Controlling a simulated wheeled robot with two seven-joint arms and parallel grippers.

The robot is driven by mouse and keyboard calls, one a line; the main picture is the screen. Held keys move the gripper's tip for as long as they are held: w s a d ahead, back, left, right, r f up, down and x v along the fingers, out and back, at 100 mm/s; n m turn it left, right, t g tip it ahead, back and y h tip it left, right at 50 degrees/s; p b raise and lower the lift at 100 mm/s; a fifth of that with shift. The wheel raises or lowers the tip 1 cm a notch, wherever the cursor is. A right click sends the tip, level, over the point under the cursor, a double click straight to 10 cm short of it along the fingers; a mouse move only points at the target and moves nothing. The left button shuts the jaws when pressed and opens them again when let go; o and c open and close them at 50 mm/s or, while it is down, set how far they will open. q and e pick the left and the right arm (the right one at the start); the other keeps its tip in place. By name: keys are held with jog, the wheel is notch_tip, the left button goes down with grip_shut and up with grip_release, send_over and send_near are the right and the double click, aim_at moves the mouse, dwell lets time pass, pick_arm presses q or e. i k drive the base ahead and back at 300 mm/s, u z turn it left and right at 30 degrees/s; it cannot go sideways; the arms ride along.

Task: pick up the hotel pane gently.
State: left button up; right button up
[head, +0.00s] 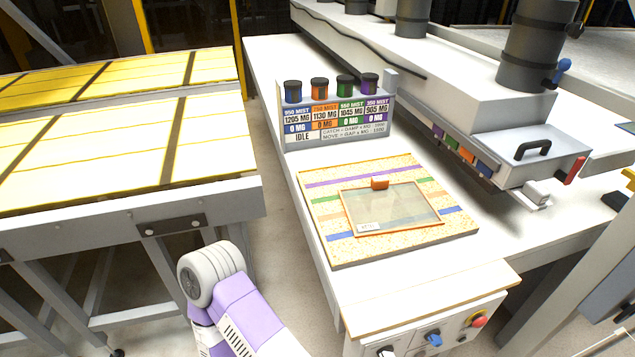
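A clear pane (392,208) with a thin orange edge lies flat on a speckled tan board (348,253) on the white bench. A small white label (369,226) is at its near left corner; its text is too small to read. An orange block (380,183) sits at the middle of the pane's far edge. Coloured stripes on the board run beside and under the pane. A purple and white arm link of mine shows at the bottom left, well left of the pane. Neither gripper can be made out, and nothing touches the pane from above.
A display panel (336,125) reading IDLE, with several coloured knobs, stands behind the board. A grey machine (495,95) with a black handle (532,149) overhangs the right. A control box (440,335) with a red button is in front. A yellow-topped table (110,145) stands left.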

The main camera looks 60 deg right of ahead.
aim_at(382, 208)
jog(key=i, duration=1.3)
jog(key=z, duration=4.35)
